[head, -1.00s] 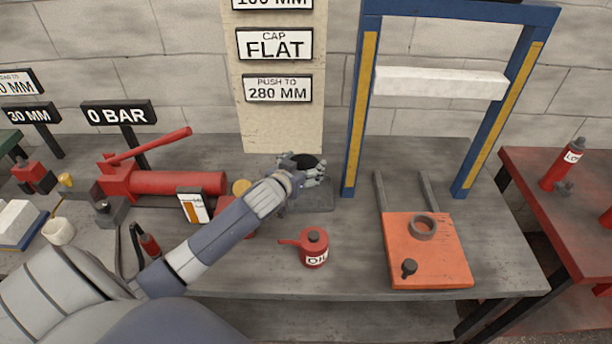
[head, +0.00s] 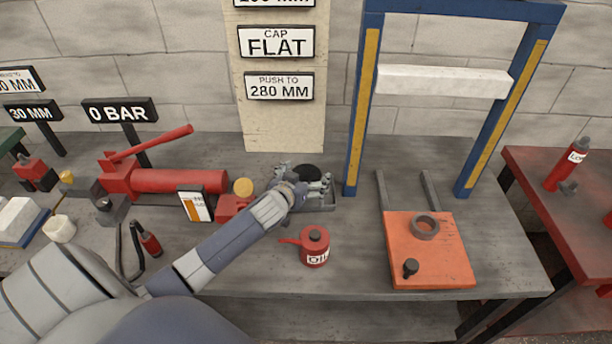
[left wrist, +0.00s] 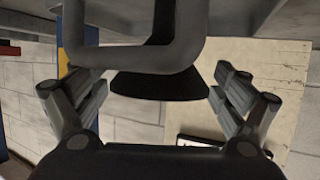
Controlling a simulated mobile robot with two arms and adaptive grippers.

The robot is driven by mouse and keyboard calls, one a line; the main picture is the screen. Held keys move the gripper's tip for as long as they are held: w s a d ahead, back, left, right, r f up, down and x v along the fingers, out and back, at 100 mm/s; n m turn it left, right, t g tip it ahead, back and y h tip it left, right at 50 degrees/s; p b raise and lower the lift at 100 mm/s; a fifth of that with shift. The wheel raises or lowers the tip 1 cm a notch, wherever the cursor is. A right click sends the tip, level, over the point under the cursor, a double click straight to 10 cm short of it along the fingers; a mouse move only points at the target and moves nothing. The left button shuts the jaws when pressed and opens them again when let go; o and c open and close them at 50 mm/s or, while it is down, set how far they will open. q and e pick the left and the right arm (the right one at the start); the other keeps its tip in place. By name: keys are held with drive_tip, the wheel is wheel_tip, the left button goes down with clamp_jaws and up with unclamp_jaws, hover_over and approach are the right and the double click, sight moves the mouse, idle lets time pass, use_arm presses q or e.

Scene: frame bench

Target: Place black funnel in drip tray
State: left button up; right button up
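The black funnel (head: 307,172) shows as a dark round mouth at the back middle of the bench, over the grey drip tray (head: 325,205). In the left wrist view the funnel (left wrist: 160,86) appears inverted, its wide mouth low in the picture and its narrow part behind a grey bent rim or bar. My left gripper (head: 312,186) is at the tray, with its fingers on both sides of the funnel. In the left wrist view the gripper (left wrist: 158,92) is open, with gaps between fingers and funnel. The funnel's lower end is hidden. My right gripper is out of view.
A red oil can (head: 315,248) stands in front of the tray. A red pump (head: 165,180) is left, and the blue press frame (head: 358,110) rises close on the right. An orange plate (head: 440,265) with a ring lies farther right.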

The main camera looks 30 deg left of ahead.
use_arm(q)
drive_tip(key=shift+s+r, duration=0.1)
drive_tip(key=shift+r, duration=0.1)
drive_tip(key=v, duration=1.1)
drive_tip(key=shift+s+r, duration=0.2)
drive_tip(key=shift+s, duration=0.15)
